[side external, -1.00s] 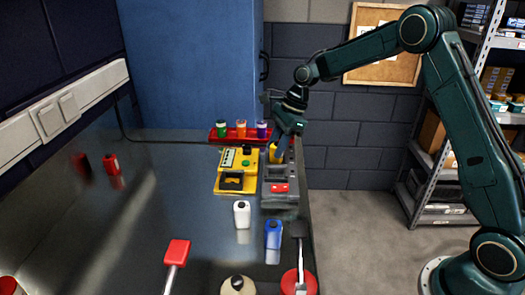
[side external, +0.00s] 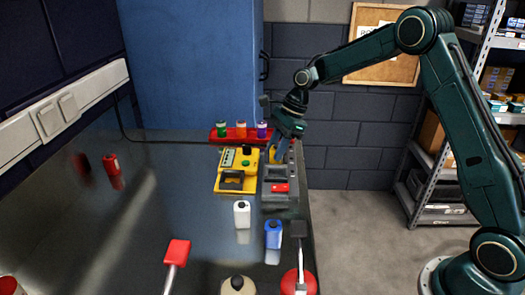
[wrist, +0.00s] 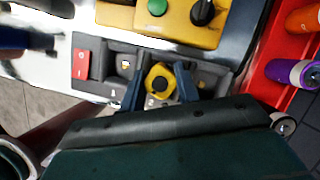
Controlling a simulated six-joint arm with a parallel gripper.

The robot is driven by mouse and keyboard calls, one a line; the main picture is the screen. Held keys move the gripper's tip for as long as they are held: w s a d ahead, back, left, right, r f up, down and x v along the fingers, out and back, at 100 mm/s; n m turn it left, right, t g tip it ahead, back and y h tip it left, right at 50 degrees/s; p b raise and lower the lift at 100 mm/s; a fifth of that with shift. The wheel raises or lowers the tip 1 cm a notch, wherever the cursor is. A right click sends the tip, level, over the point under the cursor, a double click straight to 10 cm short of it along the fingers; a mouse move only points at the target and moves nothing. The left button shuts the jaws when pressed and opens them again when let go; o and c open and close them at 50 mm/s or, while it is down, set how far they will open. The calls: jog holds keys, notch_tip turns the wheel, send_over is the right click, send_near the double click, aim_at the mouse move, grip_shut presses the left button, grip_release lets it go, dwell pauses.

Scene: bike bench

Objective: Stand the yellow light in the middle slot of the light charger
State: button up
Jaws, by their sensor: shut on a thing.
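My gripper (wrist: 160,88) is shut on the yellow light (wrist: 158,78), with one blue finger on each side of it. The grey light charger (wrist: 213,78) lies under and around it in the wrist view. The red light (wrist: 82,60) sits toward the charger's left end there. A bare slot area shows on either side of the yellow light. In the side view my gripper (side external: 278,152) is over the far part of the charger (side external: 276,202), and the red light (side external: 281,188) is on its near part. I cannot tell whether the yellow light's base touches the slot.
A yellow device (side external: 236,172) with a green button stands left of the charger. A red tray (side external: 222,138) with several coloured bottles is behind. The bench's right edge runs close to the charger.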

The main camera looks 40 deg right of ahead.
jog(key=shift+f, duration=0.1)
jog(key=o, duration=0.7)
jog(key=shift+o, duration=0.2)
jog(key=v, duration=1.1)
dwell(0.7)
jog(key=shift+a, duration=0.1)
dwell(0.4)
